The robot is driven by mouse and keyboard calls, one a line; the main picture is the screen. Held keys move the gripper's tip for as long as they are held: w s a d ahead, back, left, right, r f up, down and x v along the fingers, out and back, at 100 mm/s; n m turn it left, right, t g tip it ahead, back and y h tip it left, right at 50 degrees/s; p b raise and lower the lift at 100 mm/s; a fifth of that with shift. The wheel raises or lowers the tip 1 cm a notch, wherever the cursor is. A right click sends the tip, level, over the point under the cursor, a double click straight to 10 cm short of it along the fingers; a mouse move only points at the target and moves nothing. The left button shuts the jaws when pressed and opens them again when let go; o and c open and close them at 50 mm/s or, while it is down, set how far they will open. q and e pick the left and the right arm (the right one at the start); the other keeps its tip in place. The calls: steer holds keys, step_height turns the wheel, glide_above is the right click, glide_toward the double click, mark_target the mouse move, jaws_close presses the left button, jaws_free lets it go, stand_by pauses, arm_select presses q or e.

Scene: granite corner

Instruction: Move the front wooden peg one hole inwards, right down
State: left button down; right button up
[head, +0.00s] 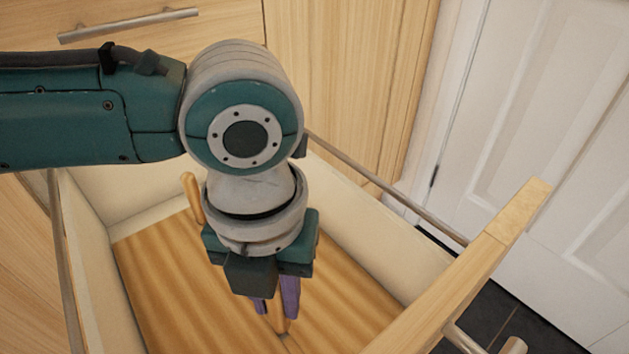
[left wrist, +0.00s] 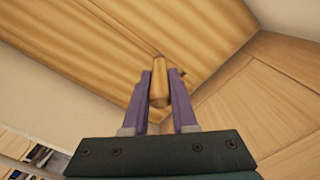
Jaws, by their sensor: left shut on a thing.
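An open drawer (head: 82,250) has a striped wooden board (head: 160,260) as its floor. One wooden peg (head: 193,198) stands upright on the board at the far left, behind my left wrist. My left gripper (head: 275,308) points down over the near part of the board. Its purple fingers are shut on the front wooden peg (head: 277,320). In the left wrist view this peg (left wrist: 159,94) sits between the two fingers, with the board (left wrist: 120,45) beyond it. I cannot tell whether the peg's lower end is in a hole or just above the board. My right gripper is not in view.
The drawer's front panel (head: 475,270) with a metal handle (head: 485,342) stands at the right. A metal rail (head: 385,188) runs along the far side. A white door (head: 560,150) is beyond. The board is clear around the held peg.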

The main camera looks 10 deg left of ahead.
arm_select(q)
steer(key=shift+p, duration=0.3)
steer(key=shift+f+b, duration=1.05)
steer(key=shift+f, duration=0.35)
steer(key=c, duration=0.6)
jaws_free()
step_height(320, 180, up, 10)
steer(key=p, duration=0.5)
